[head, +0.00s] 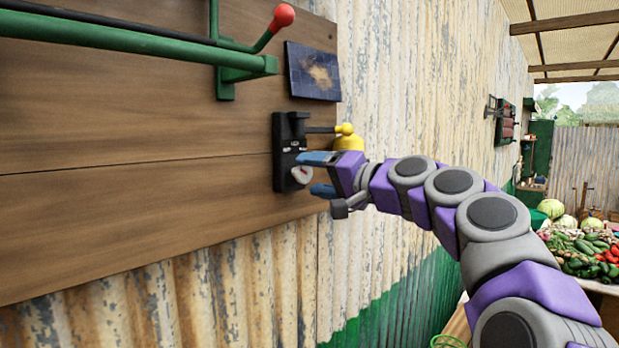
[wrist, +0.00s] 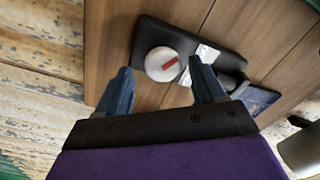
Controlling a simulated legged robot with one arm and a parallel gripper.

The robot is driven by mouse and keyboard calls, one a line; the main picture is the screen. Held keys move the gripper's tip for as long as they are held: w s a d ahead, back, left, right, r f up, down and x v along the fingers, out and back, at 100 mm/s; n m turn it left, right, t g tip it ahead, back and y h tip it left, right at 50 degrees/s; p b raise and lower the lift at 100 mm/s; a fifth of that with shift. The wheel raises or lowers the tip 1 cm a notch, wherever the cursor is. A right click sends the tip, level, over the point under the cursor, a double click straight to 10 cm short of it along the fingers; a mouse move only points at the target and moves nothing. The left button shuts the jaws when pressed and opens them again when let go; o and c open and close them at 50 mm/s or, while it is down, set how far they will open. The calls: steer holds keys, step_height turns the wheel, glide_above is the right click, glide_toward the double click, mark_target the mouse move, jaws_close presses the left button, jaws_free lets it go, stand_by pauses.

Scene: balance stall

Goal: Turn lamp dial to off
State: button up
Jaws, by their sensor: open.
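The lamp dial is a round white knob (wrist: 162,64) with a red mark, on a black panel (wrist: 219,66) fixed to a wooden board. In the head view the dial (head: 301,175) sits low on the black panel (head: 282,150), partly behind my gripper. A yellow lamp (head: 349,137) stands out from the panel's right side on an arm. My gripper (head: 322,174) is open, its blue fingers pointing at the panel. In the wrist view my gripper (wrist: 160,90) has one finger on each side of the dial's near edge. I cannot tell whether either finger touches it.
A dark blue speckled plate (head: 313,70) is fixed above the panel. A green rail (head: 140,52) and a lever with a red ball (head: 283,14) jut out at the upper left. Vegetables (head: 590,252) lie on a table at the far right.

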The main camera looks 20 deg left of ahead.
steer(key=v, duration=1.5)
steer(key=shift+d+p, duration=0.3)
steer(key=shift+p, duration=0.1)
steer(key=shift+s+f, duration=0.1)
steer(key=s+f+n+g+h, duration=0.15)
steer(key=s+f+h, duration=0.25)
steer(key=s+f, duration=0.5)
steer(key=s+f+g+h, duration=0.3)
steer(key=s+f, duration=0.3)
steer(key=f, duration=0.7)
steer(key=s+d+f+m+g+h, duration=0.3)
steer(key=s+d+f+h, duration=0.6)
steer(key=s+d+f, duration=1.1)
step_height(320, 180, down, 3)
steer(key=shift+s+d+r+g+h, duration=0.2)
steer(key=shift+s+g+h, duration=0.1)
steer(key=shift+s+g, duration=0.3)
